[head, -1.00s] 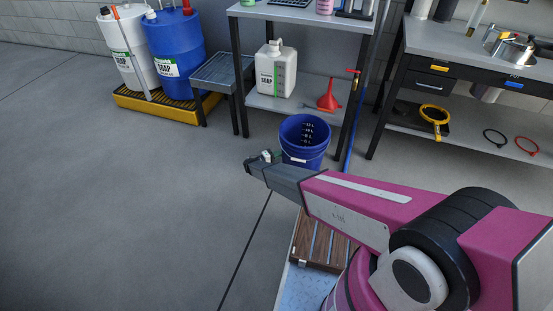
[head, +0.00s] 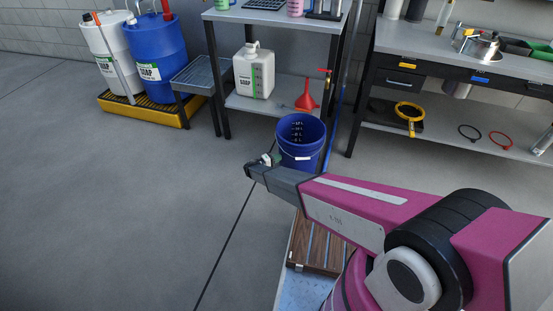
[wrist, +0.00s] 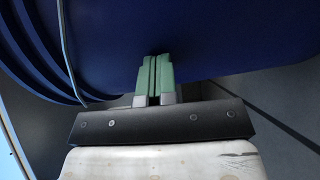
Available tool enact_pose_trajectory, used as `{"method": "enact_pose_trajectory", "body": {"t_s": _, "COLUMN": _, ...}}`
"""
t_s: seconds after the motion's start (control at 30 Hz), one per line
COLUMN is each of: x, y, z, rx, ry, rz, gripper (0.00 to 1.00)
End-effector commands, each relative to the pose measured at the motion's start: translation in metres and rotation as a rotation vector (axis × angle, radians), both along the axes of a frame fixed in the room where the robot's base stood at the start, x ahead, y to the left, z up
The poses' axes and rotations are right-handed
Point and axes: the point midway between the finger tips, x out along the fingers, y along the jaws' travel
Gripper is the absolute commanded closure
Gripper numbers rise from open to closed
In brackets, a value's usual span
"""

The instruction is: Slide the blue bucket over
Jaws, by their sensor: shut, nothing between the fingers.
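The blue bucket (head: 301,146) stands upright on the floor in front of the shelf unit, with white level marks inside and a wire handle. In the head view my gripper (head: 263,160) is at the bucket's left side, partly hidden by my own arm. In the wrist view the bucket's blue wall (wrist: 215,45) fills the top, with its ribs at the left. The green fingers of my gripper (wrist: 153,62) are closed together with their tips at the bucket's wall. Whether they touch it I cannot tell.
A wooden slatted mat (head: 318,249) lies in front. A workbench (head: 460,135) stands at right. Blue and white drums stand on a yellow pallet (head: 150,112) at left. Open floor lies left.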

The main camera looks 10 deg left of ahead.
Motion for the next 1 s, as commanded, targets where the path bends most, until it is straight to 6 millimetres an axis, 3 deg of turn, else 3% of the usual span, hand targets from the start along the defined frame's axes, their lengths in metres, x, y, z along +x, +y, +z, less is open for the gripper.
{"method": "enact_pose_trajectory", "body": {"t_s": 0.33, "x": 0.0, "y": -0.047, "z": 0.001, "rx": 0.001, "ry": -0.001, "rz": -0.001, "gripper": 1.0}}
{"method": "enact_pose_trajectory", "body": {"t_s": 1.0, "x": 0.003, "y": -0.045, "z": 0.001, "rx": 0.0, "ry": -0.001, "rz": -0.001, "gripper": 1.0}}
